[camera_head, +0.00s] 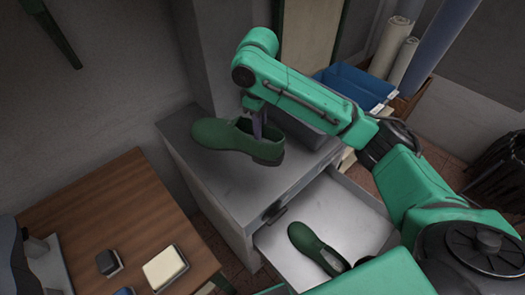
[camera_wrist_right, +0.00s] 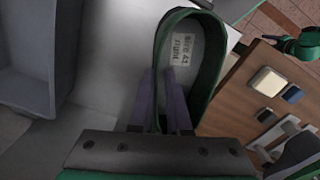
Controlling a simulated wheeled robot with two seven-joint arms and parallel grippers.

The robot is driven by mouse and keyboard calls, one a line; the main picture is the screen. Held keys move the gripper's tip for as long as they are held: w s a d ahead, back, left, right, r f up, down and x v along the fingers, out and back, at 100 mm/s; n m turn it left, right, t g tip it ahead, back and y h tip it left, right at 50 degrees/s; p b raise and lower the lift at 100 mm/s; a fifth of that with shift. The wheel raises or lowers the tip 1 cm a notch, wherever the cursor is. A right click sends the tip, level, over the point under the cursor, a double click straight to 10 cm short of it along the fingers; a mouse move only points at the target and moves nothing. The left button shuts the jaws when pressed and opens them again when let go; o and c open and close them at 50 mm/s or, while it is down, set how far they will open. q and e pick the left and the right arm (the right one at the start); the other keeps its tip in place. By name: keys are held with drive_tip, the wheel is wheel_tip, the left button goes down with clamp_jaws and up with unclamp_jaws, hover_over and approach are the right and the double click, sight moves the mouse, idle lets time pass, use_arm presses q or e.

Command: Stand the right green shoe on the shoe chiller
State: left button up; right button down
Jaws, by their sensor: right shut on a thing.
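A green shoe (camera_head: 222,135) is held by my right gripper (camera_head: 257,128), which is shut on its rim near the opening. In the right wrist view, the held shoe (camera_wrist_right: 211,70) shows an insole label (camera_wrist_right: 183,50) reading "Size 41 right". The shoe is over the top of a grey cabinet (camera_head: 225,190), apparently the shoe chiller, sole downward and toe to the left. I cannot tell whether the sole touches the top. A second green shoe (camera_head: 312,245) lies in the cabinet's open drawer (camera_head: 352,207). My left gripper is not in view.
A dark grey bin (camera_head: 305,128) is at the back of the cabinet top. A wooden table (camera_head: 95,225) at the left carries a pale-topped block (camera_head: 164,267) and dark blocks. The open drawer sticks out at the front. Blue boxes (camera_head: 350,88) stand behind.

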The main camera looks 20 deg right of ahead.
wheel_tip(320, 180, down, 5)
drive_tip(key=shift+s+d+f+p, duration=0.1)
drive_tip(key=shift+s+d+p, duration=0.05)
drive_tip(key=shift+p, duration=0.55)
drive_tip(key=f, duration=0.4)
drive_tip(key=w+f+p, duration=0.1)
drive_tip(key=f, duration=0.1)
drive_tip(key=shift+w+d+f, duration=0.1)
drive_tip(key=shift+d+f, duration=0.1)
drive_tip(key=shift+f, duration=0.2)
drive_tip(key=shift+a+f, duration=0.1)
drive_tip(key=shift+f, duration=0.2)
drive_tip(key=c, duration=0.9)
unclamp_jaws()
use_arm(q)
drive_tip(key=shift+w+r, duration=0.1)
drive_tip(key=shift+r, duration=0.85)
